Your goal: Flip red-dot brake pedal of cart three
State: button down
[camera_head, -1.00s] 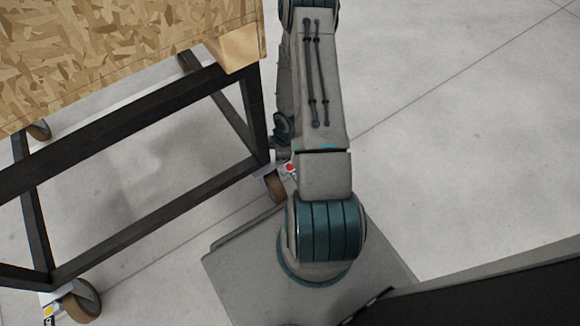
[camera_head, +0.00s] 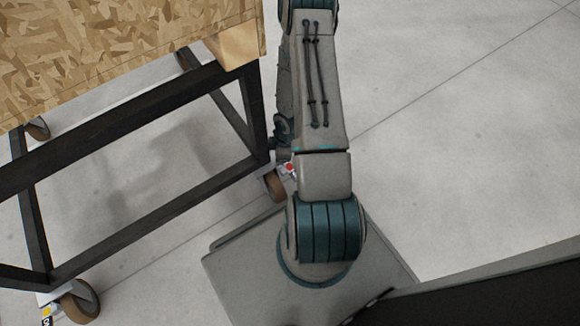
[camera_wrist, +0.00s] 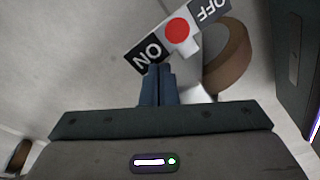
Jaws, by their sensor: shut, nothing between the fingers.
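The red-dot brake pedal (camera_wrist: 177,32) shows at the top of the wrist view. It is a plate with a red dot in the middle, a black ON end at the lower left and a grey OFF end at the upper right. My gripper (camera_wrist: 157,72) is shut and empty, its fingertips at the lower edge of the ON end; whether they touch it I cannot tell. The pedal's caster wheel (camera_wrist: 230,58) is just right of it. In the head view the red dot (camera_head: 289,168) shows beside my arm, which hides the rest of the pedal and my gripper.
The cart's black frame (camera_head: 150,205) with a chipboard top (camera_head: 120,45) stands at the left. Another caster (camera_head: 80,300) with a yellow-dot pedal (camera_head: 47,313) is at the lower left. Open floor (camera_head: 470,130) lies to the right.

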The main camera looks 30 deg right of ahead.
jog(key=shift+f+b, duration=0.45)
jog(key=shift+f, duration=0.25)
jog(key=shift+r, duration=0.1)
notch_tip(320, 180, up, 7)
jog(key=p, duration=0.6)
dwell(0.4)
dwell(0.5)
